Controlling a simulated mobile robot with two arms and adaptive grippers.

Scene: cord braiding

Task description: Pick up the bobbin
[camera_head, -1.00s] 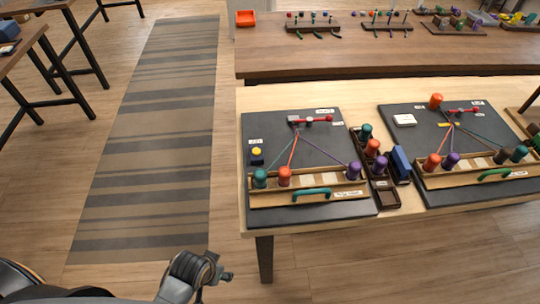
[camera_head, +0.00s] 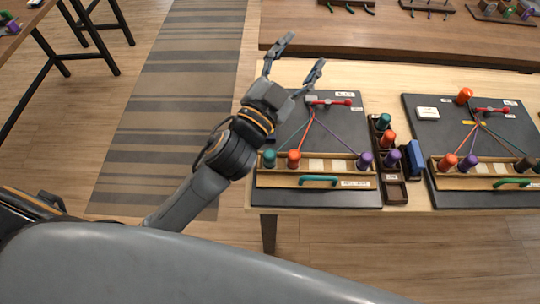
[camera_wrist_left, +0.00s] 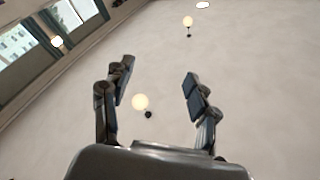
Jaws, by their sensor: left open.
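My left gripper (camera_head: 300,57) is open and empty, raised over the back left of the left braiding board (camera_head: 340,105). In the left wrist view its fingers (camera_wrist_left: 158,78) are spread apart with only ceiling behind. A teal bobbin (camera_head: 269,159), an orange bobbin (camera_head: 294,160) and a purple bobbin (camera_head: 365,160) stand in the left board's front rack, with cords running back. The dark tray (camera_head: 395,192) beside it holds another teal bobbin (camera_head: 384,121), orange bobbin (camera_head: 388,139) and purple bobbin (camera_head: 392,158). My arm hides the board's left part. My right gripper is out of view.
A second braiding board (camera_head: 430,150) at right holds several bobbins, with a loose-standing orange one (camera_head: 464,95) at its back. A blue block (camera_head: 413,158) stands beside the tray. A brown table (camera_head: 400,38) lies behind. A striped rug (camera_head: 170,110) covers floor at left.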

